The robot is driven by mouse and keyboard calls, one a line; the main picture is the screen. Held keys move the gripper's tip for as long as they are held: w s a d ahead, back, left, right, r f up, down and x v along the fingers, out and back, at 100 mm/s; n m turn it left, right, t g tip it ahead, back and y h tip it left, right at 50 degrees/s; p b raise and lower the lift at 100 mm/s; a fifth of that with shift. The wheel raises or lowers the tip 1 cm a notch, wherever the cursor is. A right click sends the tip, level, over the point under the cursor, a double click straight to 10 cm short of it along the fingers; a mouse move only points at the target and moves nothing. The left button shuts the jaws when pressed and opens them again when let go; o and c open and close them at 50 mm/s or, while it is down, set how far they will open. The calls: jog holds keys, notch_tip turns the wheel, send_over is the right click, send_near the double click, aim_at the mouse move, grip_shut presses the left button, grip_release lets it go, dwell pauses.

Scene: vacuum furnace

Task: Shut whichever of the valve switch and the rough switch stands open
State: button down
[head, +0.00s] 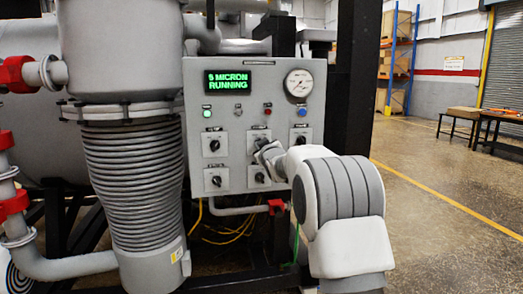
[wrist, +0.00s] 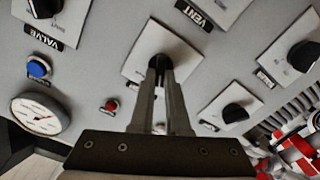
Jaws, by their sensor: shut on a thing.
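The grey control panel (head: 240,95) carries two rows of black rotary switches on white plates. The valve switch (wrist: 42,6), named by its upside-down label, is at the top left of the wrist view; in the head view it is the upper right switch (head: 301,137). My gripper (wrist: 160,72) is shut on the upper middle switch (wrist: 178,62), whose label is partly hidden and unreadable. In the head view my gripper (head: 264,147) reaches that switch from the lower right. I cannot read which switch is the rough one, nor either switch's setting.
The display (head: 227,82) reads "5 MICRON RUNNING". The gauge (head: 298,83), a blue button (wrist: 38,68) and a red button (wrist: 110,106) are close by. A vent label (wrist: 200,14) shows. Red-handled pipework (head: 277,206) lies below the panel; open floor is right.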

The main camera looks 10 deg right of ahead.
jog(key=shift+n, duration=0.3)
jog(key=c, duration=0.9)
grip_release()
jog(key=shift+s, duration=0.1)
jog(key=s, duration=1.7)
jog(key=shift+b, duration=0.4)
jog(key=shift+s, duration=0.1)
